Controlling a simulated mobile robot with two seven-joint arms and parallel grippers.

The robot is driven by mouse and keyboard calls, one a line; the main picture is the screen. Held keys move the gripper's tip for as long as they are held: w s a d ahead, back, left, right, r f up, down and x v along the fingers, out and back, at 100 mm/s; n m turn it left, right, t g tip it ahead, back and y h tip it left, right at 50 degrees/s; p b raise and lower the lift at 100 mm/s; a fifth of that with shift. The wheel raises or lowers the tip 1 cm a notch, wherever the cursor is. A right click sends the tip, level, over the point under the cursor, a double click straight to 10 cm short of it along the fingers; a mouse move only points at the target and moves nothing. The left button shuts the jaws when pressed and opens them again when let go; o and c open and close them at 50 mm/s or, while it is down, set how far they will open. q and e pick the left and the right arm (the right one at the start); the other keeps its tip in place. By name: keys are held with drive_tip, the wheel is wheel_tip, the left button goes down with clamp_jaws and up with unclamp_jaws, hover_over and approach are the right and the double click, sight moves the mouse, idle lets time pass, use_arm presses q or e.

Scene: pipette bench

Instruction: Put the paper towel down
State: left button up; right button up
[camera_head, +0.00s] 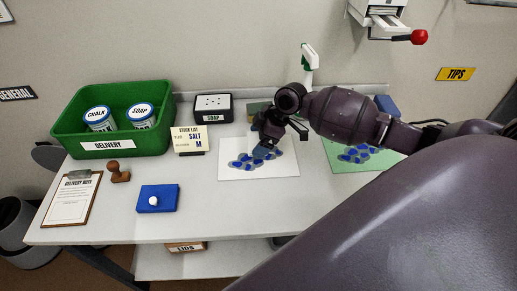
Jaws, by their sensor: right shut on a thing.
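My right gripper (266,143) reaches in from the right and points down over a white sheet (284,171) on the bench. It is shut on a small blue-grey thing that seems to be the paper towel (262,152). The towel is at or just above a patch of blue blotches (243,163) on the sheet; I cannot tell whether it touches. The gripper hides part of the towel and the sheet's back edge. My left gripper is not in view.
A green delivery bin (82,147) with two cans stands at the back left. A green sheet (380,164) with blue blotches lies right.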

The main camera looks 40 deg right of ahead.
wheel_tip(320, 180, down, 4)
drive_tip(key=shift+r, duration=0.15)
drive_tip(key=shift+f+b, duration=0.3)
drive_tip(key=shift+f, duration=0.1)
drive_tip(key=o, duration=0.6)
drive_tip(key=p+v, duration=0.1)
drive_tip(key=v, duration=1.1)
drive_tip(key=shift+s, duration=0.1)
